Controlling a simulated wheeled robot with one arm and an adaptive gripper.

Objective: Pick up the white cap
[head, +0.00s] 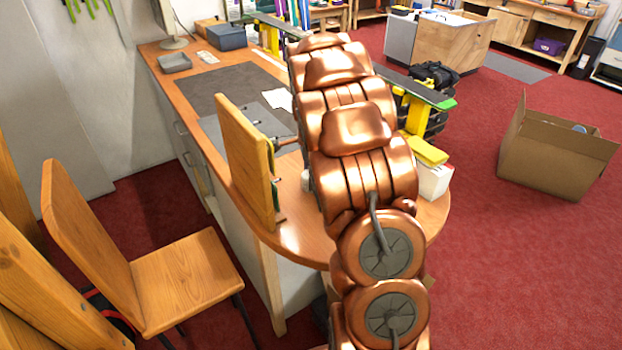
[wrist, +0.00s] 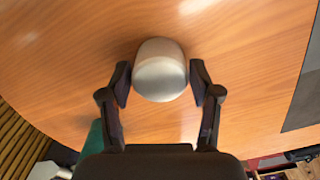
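A rounded, pale grey-white object, which I take to be the white cap (wrist: 160,72), sits on the wooden table top in the wrist view. My gripper (wrist: 160,84) has one dark finger on each side of it. The fingers are apart, with what looks like a thin gap at each side; firm contact does not show. In the head view my arm hides the gripper, and a small whitish thing (head: 305,181), possibly the cap, shows at the arm's left edge.
The wooden bench (head: 292,232) has a rounded near end. An upright wooden board (head: 245,160) stands left of my arm. A white box with a yellow top (head: 433,180) is at the right. A chair (head: 185,280) and a cardboard box (head: 550,160) stand on the red floor.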

